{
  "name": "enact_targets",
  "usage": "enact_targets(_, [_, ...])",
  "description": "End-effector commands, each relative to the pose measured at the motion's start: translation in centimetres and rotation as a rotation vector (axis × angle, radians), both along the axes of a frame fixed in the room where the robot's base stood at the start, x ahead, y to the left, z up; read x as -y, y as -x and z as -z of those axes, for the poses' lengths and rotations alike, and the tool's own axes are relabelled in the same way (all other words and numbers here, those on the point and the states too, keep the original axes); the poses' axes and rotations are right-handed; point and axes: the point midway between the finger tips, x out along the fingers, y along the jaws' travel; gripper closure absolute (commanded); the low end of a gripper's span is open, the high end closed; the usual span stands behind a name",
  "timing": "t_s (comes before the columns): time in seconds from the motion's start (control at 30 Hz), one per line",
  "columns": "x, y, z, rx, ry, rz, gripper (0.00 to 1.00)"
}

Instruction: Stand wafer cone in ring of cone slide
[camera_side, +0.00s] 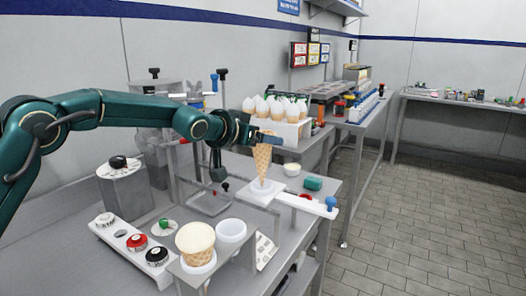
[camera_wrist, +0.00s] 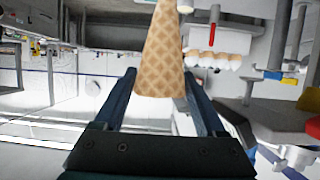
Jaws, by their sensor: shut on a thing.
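The wafer cone (camera_side: 262,163) is tan with a waffle pattern and hangs upright, point down. My gripper (camera_side: 262,138) is shut on it near its wide upper end. In the wrist view the cone (camera_wrist: 160,62) stands between the two dark fingers of my gripper (camera_wrist: 160,76). The cone slide (camera_side: 316,206) is a white bar with a blue knob at its right end. Its white ring part (camera_side: 256,195) lies right below the cone. The cone's tip is at or just above this ring; I cannot tell whether it is inside the opening.
A rack of white-topped cones (camera_side: 283,128) stands behind my gripper. A teal block (camera_side: 313,183) and a small white bowl (camera_side: 292,169) sit right of the cone. A stand in front holds a scoop-like cone (camera_side: 195,243) and a white cup (camera_side: 231,232).

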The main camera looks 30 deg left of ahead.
Motion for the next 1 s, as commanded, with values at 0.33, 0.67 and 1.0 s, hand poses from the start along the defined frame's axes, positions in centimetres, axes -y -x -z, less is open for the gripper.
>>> enact_targets(0.33, [0.01,0.00,0.02,0.000,0.000,0.000,0.49])
enact_targets(0.67, [0.02,0.01,0.65,-0.001,0.000,0.000,0.49])
enact_targets(1.0, [0.01,0.00,0.68,0.000,0.000,0.000,0.49])
